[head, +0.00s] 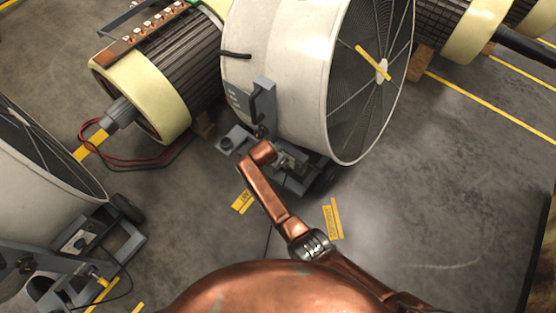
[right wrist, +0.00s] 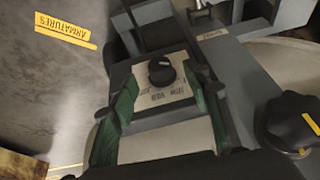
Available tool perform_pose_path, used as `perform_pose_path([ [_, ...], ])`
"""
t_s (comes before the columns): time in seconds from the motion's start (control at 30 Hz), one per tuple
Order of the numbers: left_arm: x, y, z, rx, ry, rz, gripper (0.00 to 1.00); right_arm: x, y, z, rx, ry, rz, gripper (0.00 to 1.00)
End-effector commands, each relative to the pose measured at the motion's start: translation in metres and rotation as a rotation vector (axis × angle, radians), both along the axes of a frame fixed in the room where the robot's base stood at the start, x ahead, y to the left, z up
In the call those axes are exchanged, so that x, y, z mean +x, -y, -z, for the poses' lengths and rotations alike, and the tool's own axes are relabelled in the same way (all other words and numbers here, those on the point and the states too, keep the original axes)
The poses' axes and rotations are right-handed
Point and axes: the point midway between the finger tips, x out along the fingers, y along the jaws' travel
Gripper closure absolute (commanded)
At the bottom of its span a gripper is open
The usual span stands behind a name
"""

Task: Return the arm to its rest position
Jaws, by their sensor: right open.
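My right arm (head: 268,192), copper coloured, reaches from the bottom up to the base of the large drum fan (head: 275,70). My right gripper (right wrist: 163,82) is open in the right wrist view. Its green-padded fingers stand on either side of a small panel with a black knob (right wrist: 161,70) and dark lettering. I cannot tell whether the fingers touch the panel. In the head view the gripper is mostly hidden by the arm and the fan's base. My left gripper is not in view.
A second drum fan (head: 45,180) stands at the left. A ribbed rotor (head: 165,80) lies behind it, with red and black cables on the floor. A larger black knob (right wrist: 292,124) is close to the gripper's right in the wrist view. Floor at the right (head: 450,180) is clear.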

Motion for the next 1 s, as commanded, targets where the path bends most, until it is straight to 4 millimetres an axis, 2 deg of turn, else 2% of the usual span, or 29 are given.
perform_pose_path([
  [0.2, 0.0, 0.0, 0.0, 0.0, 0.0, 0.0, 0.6, -0.004, -0.001, -0.008, 0.001, -0.002, 0.001, 0.56],
  [0.77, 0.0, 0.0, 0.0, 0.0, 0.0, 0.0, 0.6, -0.005, 0.001, -0.005, 0.0, -0.006, 0.0, 0.56],
  [0.87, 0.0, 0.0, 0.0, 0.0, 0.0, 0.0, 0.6, -0.015, 0.014, 0.013, 0.003, -0.028, -0.012, 0.56],
  [0.97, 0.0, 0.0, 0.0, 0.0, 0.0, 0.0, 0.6, -0.038, 0.037, 0.048, 0.011, -0.072, -0.043, 0.56],
  [1.0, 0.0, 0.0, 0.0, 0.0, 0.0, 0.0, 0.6, -0.051, 0.05, 0.066, 0.015, -0.094, -0.061, 0.56],
])
